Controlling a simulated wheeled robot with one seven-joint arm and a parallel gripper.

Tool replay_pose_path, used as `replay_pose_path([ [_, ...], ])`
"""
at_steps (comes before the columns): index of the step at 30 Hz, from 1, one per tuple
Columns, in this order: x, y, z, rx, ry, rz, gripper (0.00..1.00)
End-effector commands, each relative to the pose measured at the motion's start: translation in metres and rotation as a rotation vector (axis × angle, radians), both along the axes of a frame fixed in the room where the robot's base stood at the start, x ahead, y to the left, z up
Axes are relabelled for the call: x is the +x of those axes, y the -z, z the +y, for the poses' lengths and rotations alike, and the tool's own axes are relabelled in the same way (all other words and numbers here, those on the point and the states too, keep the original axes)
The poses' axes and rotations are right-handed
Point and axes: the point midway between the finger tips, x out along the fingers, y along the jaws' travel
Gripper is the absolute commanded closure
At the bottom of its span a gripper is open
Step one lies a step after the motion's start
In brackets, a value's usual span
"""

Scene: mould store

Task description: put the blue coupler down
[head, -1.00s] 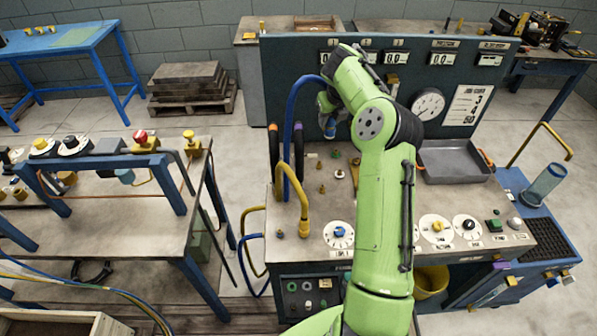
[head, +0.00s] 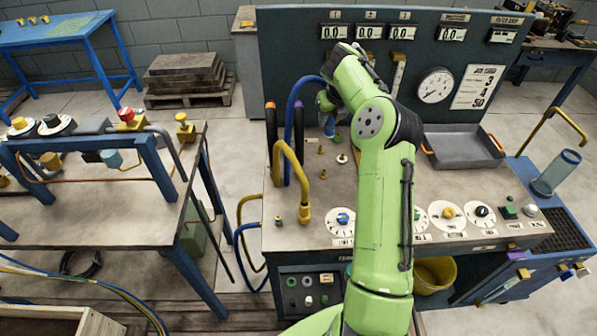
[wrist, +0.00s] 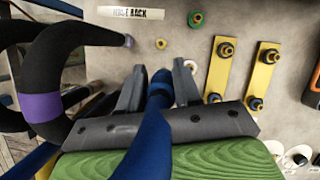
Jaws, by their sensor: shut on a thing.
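The blue coupler (wrist: 160,88) is between the fingers of my gripper (wrist: 158,90) in the wrist view, with the blue hose (wrist: 148,145) running from it toward the camera. My gripper is shut on it, and it is held over the bench top. In the head view the coupler (head: 330,126) shows as a small blue part below my gripper, at the end of the arching blue hose (head: 289,120). My arm hides part of the bench behind it. I cannot tell whether the coupler touches anything below.
A yellow hose (head: 303,175) and dark hoses (wrist: 50,60) stand left of my gripper. Brass fittings on yellow plates (wrist: 220,65) and a green-ringed fitting (wrist: 195,19) lie ahead and right. A gauge panel (head: 400,60) rises behind; a grey tray (head: 462,148) is at the right.

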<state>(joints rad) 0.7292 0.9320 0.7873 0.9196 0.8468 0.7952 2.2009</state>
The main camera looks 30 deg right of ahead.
Motion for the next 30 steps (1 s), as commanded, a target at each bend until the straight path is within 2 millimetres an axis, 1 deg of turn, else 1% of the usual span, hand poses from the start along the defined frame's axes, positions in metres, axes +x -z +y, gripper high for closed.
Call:
replay_pose_path([
  [1, 0.000, 0.015, 0.000, 0.000, 0.000, -0.001, 1.00],
  [5, 0.000, 0.022, 0.000, 0.000, 0.000, -0.001, 1.00],
  [7, 0.000, 0.031, 0.000, 0.000, 0.000, 0.002, 1.00],
  [12, -0.001, 0.071, 0.000, 0.002, -0.001, 0.003, 1.00],
  [17, 0.000, 0.090, 0.000, 0.001, 0.000, 0.001, 1.00],
  [21, -0.001, 0.116, 0.000, 0.002, -0.001, 0.003, 1.00],
  [23, 0.000, 0.121, 0.000, 0.001, 0.001, 0.000, 1.00],
  [30, 0.000, 0.121, 0.000, 0.000, 0.000, -0.002, 1.00],
])
